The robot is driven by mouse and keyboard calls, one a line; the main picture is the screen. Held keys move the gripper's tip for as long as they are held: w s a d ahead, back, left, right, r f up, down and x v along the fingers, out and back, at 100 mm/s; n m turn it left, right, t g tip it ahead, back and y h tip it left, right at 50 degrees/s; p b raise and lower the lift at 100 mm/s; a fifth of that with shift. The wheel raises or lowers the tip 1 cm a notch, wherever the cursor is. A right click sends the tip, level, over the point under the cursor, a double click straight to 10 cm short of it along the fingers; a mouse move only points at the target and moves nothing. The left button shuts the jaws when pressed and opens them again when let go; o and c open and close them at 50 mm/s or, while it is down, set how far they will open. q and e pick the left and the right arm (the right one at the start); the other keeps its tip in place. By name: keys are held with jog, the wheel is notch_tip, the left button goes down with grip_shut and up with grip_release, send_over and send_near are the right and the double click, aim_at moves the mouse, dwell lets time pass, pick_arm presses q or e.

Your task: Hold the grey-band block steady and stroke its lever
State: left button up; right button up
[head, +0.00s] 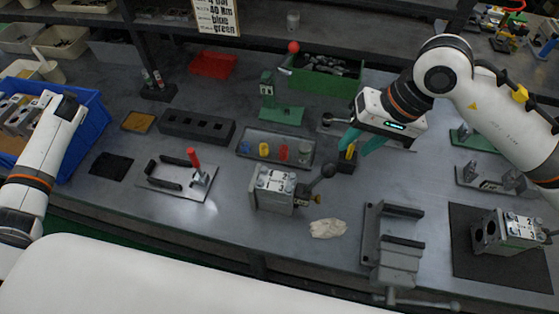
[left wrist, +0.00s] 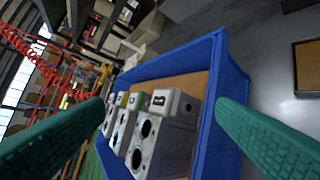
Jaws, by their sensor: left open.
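A metal valve block (head: 272,188) stands upright on the bench in the middle of the head view. Another valve block (head: 508,231) stands on a dark mat at the right. More blocks (left wrist: 150,143) sit in the blue bin in the left wrist view. I cannot tell which block has the grey band. My left gripper (left wrist: 160,105) is open and empty above the bin.
The blue bin (head: 95,120) is at the left. A clamp fixture (head: 390,245), a crumpled cloth (head: 327,228) and a plate with a red-handled toggle clamp (head: 185,190) flank the middle block. A tray of coloured pieces (head: 245,135) lies behind it.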

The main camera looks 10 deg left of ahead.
pick_arm(q)
jog(key=w+d+f+m+h, duration=0.1)
jog(key=w+d+m+h, duration=0.2)
jog(key=d, duration=1)
jog(key=w+d+f+m+h, duration=0.1)
jog(key=w+d+h, duration=0.3)
jog(key=d, duration=0.9)
jog(key=w+d+m+h, duration=0.2)
jog(key=w+d, duration=0.3)
jog(key=d, duration=0.7)
notch_tip(320, 180, up, 3)
jog(key=m+g+h, duration=0.2)
jog(key=m+g, duration=0.4)
jog(key=m, duration=0.6)
send_over(280, 184)
jog(key=w, duration=0.1)
jog(key=shift+a+f, duration=0.1)
jog(key=shift+a, duration=0.05)
jog(key=shift+s+f, duration=0.2)
jog(key=shift+s, duration=0.05)
jog(key=shift+f, duration=0.4)
notch_tip(280, 184, down, 11)
jog(key=shift+r, duration=0.1)
